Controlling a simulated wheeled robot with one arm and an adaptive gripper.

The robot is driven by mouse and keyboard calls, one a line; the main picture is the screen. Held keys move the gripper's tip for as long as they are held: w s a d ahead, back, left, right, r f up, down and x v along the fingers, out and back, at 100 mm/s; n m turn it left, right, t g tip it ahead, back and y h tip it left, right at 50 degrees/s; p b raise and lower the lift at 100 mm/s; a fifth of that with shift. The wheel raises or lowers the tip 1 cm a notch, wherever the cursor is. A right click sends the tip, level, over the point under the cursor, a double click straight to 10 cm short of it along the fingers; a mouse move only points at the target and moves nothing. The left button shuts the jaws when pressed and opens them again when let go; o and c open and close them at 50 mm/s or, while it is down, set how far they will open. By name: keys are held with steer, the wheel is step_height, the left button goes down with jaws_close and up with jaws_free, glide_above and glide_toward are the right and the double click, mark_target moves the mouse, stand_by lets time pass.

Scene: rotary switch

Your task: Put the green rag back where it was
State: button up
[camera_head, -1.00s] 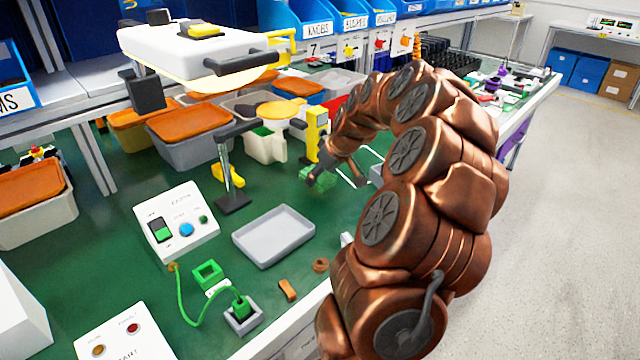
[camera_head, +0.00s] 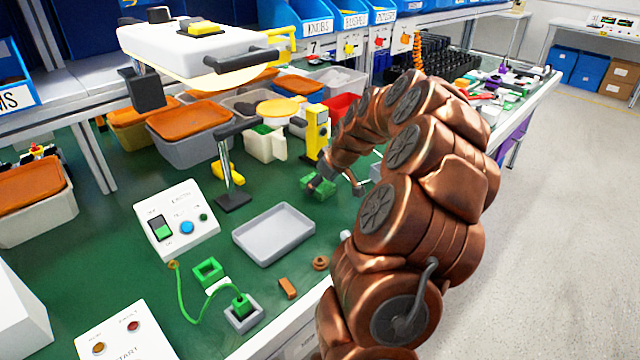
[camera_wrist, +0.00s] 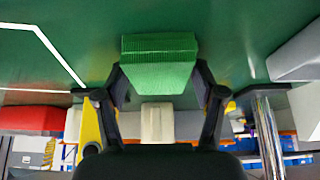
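The green rag (camera_wrist: 158,62) is a ribbed, folded block between the two fingers of my gripper (camera_wrist: 160,82) in the wrist view. The fingers press against its two sides.
A grey tray (camera_head: 274,236), a switch box (camera_head: 177,222) and a black-handled stand (camera_head: 233,198) are left of my gripper. A white jug (camera_head: 264,145) and the yellow device (camera_head: 317,132) stand close behind. Open mat lies between the tray and my gripper.

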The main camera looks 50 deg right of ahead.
steer(key=shift+o, duration=1.1)
steer(key=shift+r, duration=0.2)
steer(key=v, duration=1.2)
